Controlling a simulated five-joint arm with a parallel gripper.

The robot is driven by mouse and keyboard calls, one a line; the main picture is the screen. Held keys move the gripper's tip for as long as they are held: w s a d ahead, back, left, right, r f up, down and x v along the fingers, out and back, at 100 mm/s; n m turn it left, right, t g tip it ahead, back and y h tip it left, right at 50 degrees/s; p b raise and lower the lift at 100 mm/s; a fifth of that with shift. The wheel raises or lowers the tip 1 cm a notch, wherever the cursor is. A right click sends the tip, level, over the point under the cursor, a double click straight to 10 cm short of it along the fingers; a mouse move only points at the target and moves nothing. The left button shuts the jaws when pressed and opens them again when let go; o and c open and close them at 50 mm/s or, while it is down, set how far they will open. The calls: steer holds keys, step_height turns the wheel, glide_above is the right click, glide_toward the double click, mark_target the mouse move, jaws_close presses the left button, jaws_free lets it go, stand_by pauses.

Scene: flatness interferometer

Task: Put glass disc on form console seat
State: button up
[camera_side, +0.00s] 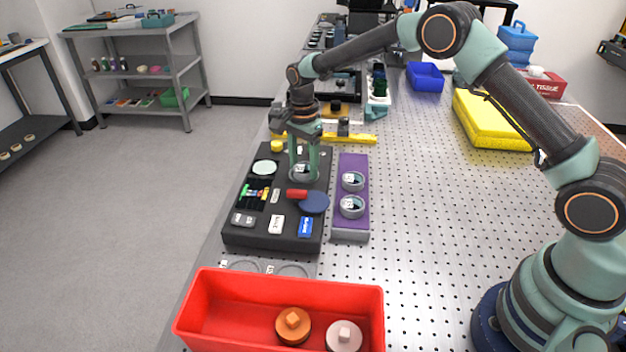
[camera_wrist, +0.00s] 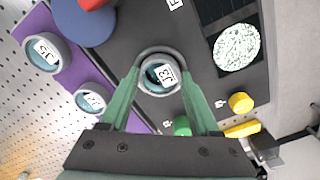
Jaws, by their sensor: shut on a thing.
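A glass disc (camera_wrist: 161,74) with a grey rim and a white label, apparently J3, is between the fingertips of my gripper (camera_wrist: 160,80). My gripper is shut on it, one finger on each side. In the side view my gripper (camera_side: 304,163) points down at the right part of the dark form console (camera_side: 262,238), with the disc (camera_side: 304,175) low at its tips. A darker ring shows around the disc's far edge in the wrist view, likely the seat. I cannot tell whether the disc rests fully in it.
A purple rack (camera_side: 350,228) beside the console holds two similar discs (camera_side: 352,181). The console bears a red handle (camera_side: 297,194), a blue round plate (camera_side: 314,202) and a pale speckled disc (camera_side: 263,167). A red bin (camera_side: 210,300) stands in front.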

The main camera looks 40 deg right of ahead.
mark_target(303, 168)
steer(key=shift+f, duration=0.15)
steer(key=shift+f, duration=0.45)
steer(key=o, duration=1.4)
steer(key=shift+s, duration=0.1)
steer(key=s+d+r+n+t, duration=0.1)
steer(key=s+r+n, duration=0.15)
steer(key=r, duration=0.75)
steer(key=s+d+r+n+t, duration=0.1)
steer(key=s+r+n, duration=0.15)
steer(key=r, duration=0.85)
steer(key=s+d+n+t, duration=0.3)
steer(key=s+n, duration=0.7)
steer(key=s, duration=0.9)
steer(key=shift+s+d+n+t, duration=0.2)
steer(key=shift+s+n+t, duration=0.1)
steer(key=shift+s+n, duration=0.1)
